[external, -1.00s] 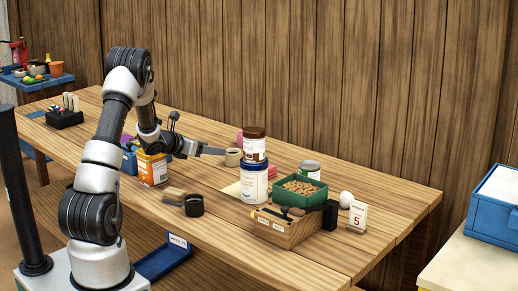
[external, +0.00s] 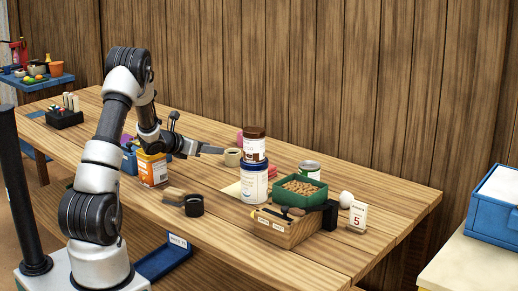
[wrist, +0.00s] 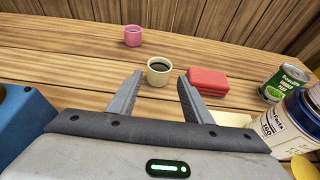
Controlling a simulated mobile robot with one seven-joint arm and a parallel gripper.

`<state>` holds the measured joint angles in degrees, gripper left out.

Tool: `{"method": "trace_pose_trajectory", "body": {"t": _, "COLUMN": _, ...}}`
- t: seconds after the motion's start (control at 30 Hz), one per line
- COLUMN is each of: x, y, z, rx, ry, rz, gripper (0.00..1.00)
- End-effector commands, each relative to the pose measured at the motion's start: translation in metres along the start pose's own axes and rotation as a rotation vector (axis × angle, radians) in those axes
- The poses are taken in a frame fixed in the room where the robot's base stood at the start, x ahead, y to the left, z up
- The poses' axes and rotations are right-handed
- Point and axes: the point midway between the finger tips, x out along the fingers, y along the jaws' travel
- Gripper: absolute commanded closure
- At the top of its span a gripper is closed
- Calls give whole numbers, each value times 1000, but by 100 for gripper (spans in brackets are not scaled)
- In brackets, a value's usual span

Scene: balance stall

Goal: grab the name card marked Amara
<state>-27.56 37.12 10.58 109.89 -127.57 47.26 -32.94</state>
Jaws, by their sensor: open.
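A small white card (external: 357,216) with a red 5 stands upright near the right end of the wooden table in the external view. The small word above the 5 is too small to read surely, so I cannot tell whether it says Amara. My gripper (external: 214,150) is far to the left of this card, above the table's middle. In the wrist view my gripper (wrist: 160,90) is open with nothing between its fingers; a cream cup (wrist: 159,76) with dark contents is just beyond the tips. The card is not in the wrist view.
A wooden box (external: 282,232) with paper labels, a green tray of nuts (external: 318,201), stacked tubs (external: 254,184) and a white ball (external: 346,199) stand left of the card. A red block (wrist: 207,81) lies right of the cup. The far right table corner is clear.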

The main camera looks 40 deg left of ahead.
Motion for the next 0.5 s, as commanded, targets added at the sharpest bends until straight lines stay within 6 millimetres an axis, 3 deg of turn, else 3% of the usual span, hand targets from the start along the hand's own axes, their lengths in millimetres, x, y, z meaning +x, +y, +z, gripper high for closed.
{"method": "trace_pose_trajectory", "body": {"t": 0.17, "x": -15, "y": 1, "z": 37, "rx": 5, "ry": -8, "rz": 2, "gripper": 55}}
{"method": "trace_pose_trajectory", "body": {"t": 0.4, "x": -56, "y": 0, "z": 136, "rx": 10, "ry": -10, "rz": 3, "gripper": 55}}
{"method": "trace_pose_trajectory", "body": {"t": 0.5, "x": -70, "y": 1, "z": 169, "rx": 9, "ry": -8, "rz": 5, "gripper": 55}}
